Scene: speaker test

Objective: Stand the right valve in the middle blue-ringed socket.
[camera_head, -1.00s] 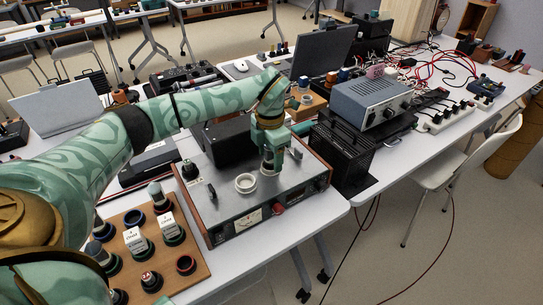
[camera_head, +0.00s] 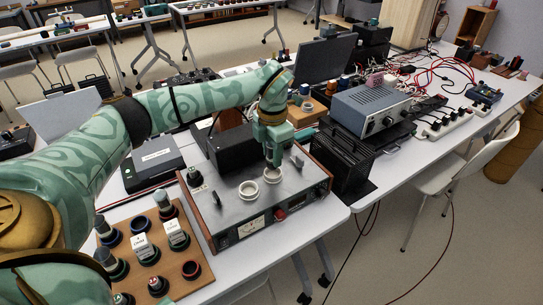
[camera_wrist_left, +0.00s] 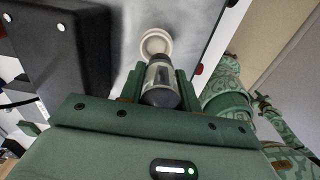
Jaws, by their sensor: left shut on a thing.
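My left gripper (camera_head: 275,158) points down over the grey tester (camera_head: 223,211) and is shut on a valve (camera_wrist_left: 161,80). The valve has a dark rounded end towards me and a silvery body; the fingers mostly hide it in the head view. A white socket (camera_head: 272,174) lies just below the gripper; a second white socket (camera_head: 248,190) stands empty beside it. In the left wrist view a white socket (camera_wrist_left: 155,41) shows beyond the valve. An empty blue-ringed socket (camera_head: 141,225) is on the wooden board (camera_head: 203,247) at the lower left. My right gripper is out of view.
A black knob (camera_head: 195,177) stands on the tester's left part. A black ribbed unit (camera_head: 343,163) stands right of the tester.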

